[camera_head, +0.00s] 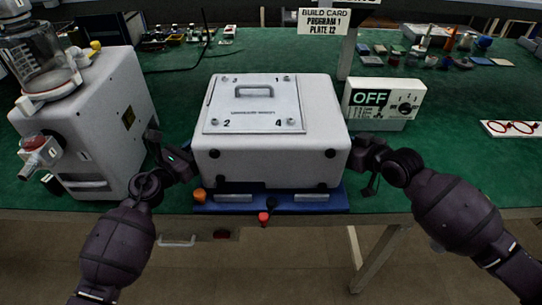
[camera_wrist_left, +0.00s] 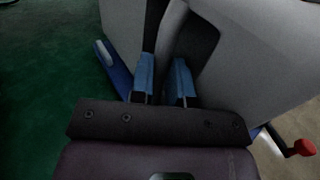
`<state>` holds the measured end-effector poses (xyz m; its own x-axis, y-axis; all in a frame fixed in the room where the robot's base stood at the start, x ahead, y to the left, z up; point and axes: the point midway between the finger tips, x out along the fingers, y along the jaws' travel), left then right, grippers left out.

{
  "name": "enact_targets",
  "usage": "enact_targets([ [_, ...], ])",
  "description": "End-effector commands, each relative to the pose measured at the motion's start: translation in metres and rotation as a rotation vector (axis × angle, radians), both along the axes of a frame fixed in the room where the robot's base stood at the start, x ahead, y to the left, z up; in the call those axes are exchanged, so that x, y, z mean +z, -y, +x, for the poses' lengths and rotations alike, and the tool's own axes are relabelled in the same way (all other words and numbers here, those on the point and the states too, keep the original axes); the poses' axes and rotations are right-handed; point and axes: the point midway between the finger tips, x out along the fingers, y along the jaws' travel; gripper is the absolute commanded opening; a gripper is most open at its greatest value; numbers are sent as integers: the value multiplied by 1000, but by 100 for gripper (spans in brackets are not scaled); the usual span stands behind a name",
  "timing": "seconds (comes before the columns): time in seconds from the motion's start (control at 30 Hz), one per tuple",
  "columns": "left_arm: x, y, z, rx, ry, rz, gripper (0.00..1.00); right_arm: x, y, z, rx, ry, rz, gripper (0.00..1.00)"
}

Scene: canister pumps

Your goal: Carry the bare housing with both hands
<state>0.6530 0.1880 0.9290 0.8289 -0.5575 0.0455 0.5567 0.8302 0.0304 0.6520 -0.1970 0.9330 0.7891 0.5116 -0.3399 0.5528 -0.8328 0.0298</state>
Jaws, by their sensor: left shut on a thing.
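The bare housing (camera_head: 270,158) is a pale grey box in the middle of the head view, its top plate marked 1 to 4 and fitted with a handle. It is above a blue base (camera_head: 330,200); whether it touches is unclear. My left gripper (camera_head: 184,163) is at its left side. In the left wrist view the blue fingers of my left gripper (camera_wrist_left: 164,80) are shut on a side part of the housing (camera_wrist_left: 245,50). My right gripper (camera_head: 362,156) is against the right side, its fingertips hidden.
A pump with a clear canister (camera_head: 85,125) stands close on the left. A control box reading OFF (camera_head: 383,100) stands behind on the right. A white card with red rings (camera_head: 512,129) lies far right. Green bench (camera_head: 450,140) is clear between them.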

Motion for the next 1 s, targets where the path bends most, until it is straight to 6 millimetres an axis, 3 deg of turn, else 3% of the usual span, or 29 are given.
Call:
enact_targets([
  [0.27, -15, -1, 0, 2, -8, 3, 0, -13, 0, 1, 0, -4, -1, 0],
  [0.3, -17, -1, -1, 2, -12, 5, 20, -16, 1, 0, 0, -11, -5, 20],
  [0.47, -15, -1, -1, 1, -11, 3, 42, -15, 1, 0, 0, -10, -3, 42],
  [0.77, -17, -1, -3, 0, -15, 1, 42, -16, -1, -1, 1, -14, -1, 42],
  [1.0, -18, -15, -23, 1, -16, 3, 42, -18, -1, -2, 2, -16, -1, 42],
])
